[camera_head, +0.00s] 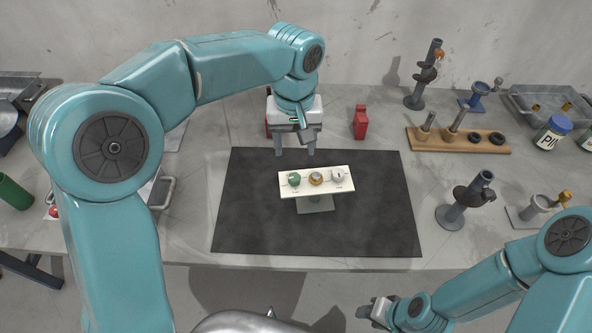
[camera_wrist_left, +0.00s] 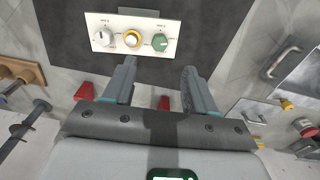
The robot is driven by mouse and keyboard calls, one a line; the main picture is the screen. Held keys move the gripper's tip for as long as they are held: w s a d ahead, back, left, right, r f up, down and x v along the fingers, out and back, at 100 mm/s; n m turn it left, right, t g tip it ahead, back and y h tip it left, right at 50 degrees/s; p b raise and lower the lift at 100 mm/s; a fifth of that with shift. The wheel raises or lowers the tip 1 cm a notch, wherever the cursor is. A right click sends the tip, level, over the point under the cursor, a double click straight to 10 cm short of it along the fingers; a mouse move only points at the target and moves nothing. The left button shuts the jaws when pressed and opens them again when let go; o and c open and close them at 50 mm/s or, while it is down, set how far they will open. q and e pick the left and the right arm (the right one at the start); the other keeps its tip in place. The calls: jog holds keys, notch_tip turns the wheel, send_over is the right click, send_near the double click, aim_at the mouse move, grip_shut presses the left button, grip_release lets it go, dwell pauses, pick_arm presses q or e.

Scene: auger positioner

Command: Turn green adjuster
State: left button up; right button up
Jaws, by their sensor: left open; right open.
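The green adjuster (camera_head: 294,179) is a round knob at the left end of a white panel (camera_head: 326,190) on a small stand. In the left wrist view the green adjuster (camera_wrist_left: 160,42) is at the panel's right end. A yellow knob (camera_head: 316,178) is in the middle and a grey-white knob (camera_head: 338,175) at the other end. My left gripper (camera_head: 295,152) is open and empty, behind and above the panel, apart from the knobs; its fingers (camera_wrist_left: 160,82) point toward the panel. My right gripper (camera_head: 372,309) is in front of the table, away from the panel.
The panel stands on a dark mat (camera_head: 250,225) with clear space around it. Red blocks (camera_head: 361,122) stand behind the mat. A wooden holder (camera_head: 458,140), dark clamp-like stands (camera_head: 466,199) and a metal tray (camera_head: 548,103) are on the right.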

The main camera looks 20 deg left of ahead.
pick_arm(q)
send_over(294, 177)
jog(key=f, duration=0.7)
jog(key=shift+w+a+f, duration=0.15)
jog(key=shift+w+f, duration=0.1)
jog(key=shift+w, duration=0.1)
jog(key=f, duration=0.1)
jog(key=s+f, duration=0.1)
jog(key=f+p, duration=0.1)
jog(key=shift+s+d, duration=0.2)
jog(key=shift+d, duration=0.15)
jog(key=shift+w+a+f, duration=0.3)
jog(key=shift+w+f, duration=0.35)
jog(key=shift+f, duration=0.15)
jog(key=shift+s+d+r, duration=0.25)
jog(key=shift+s+r, duration=0.05)
jog(key=shift+s, duration=0.2)
jog(key=shift+c, duration=0.3)
jog(key=c, duration=0.5)
jog(key=shift+w+a+f, duration=0.15)
jog(key=shift+w, duration=0.1)
grip_shut()
jog(key=shift+s, duration=0.1)
